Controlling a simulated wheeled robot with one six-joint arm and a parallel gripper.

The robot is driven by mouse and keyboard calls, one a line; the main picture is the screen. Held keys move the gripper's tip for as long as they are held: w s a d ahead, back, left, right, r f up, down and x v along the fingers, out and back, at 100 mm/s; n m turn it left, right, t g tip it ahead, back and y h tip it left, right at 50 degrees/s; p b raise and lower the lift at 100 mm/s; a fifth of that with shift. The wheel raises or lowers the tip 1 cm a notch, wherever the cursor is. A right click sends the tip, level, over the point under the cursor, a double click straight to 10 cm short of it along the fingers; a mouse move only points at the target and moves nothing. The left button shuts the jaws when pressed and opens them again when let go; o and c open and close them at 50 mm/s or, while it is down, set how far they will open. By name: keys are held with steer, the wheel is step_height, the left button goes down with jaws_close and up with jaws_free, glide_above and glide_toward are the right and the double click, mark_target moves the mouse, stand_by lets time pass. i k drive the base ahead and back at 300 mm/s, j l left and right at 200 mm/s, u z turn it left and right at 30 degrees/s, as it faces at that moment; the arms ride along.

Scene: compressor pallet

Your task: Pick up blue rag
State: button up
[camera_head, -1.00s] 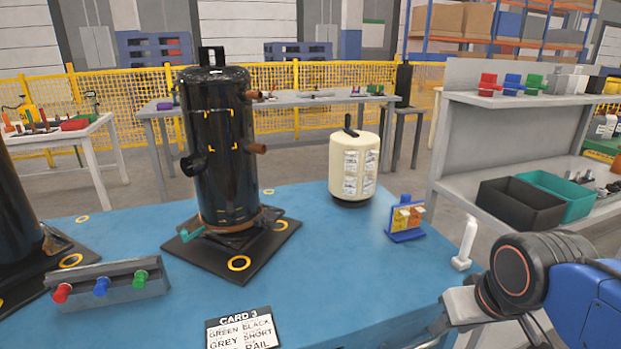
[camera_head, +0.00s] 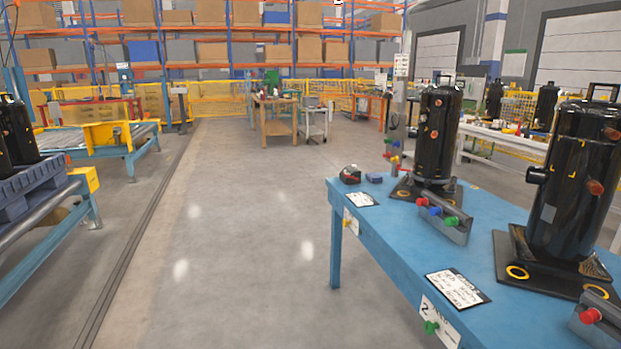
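No thing in view is clearly a blue rag. A small dark blue item (camera_head: 374,178) lies at the far left corner of the blue table (camera_head: 400,250), and it is too small to tell what it is. A black and red item (camera_head: 350,174) sits just left of it. My gripper and arm are out of view.
Two black compressors (camera_head: 436,135) (camera_head: 572,185) stand on dark plates on the blue table. A grey block with coloured knobs (camera_head: 444,217) and a card (camera_head: 458,289) lie there too. Open grey floor (camera_head: 230,230) spreads left of the table, up to a blue conveyor (camera_head: 50,250).

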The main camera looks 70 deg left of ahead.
mark_target(373, 177)
steer(key=u, duration=2)
steer(key=i+j+z, duration=0.1)
steer(key=i+j, duration=0.25)
steer(key=i, duration=0.2)
steer(key=i+j, duration=0.35)
steer(key=i, duration=0.2)
steer(key=z, duration=0.05)
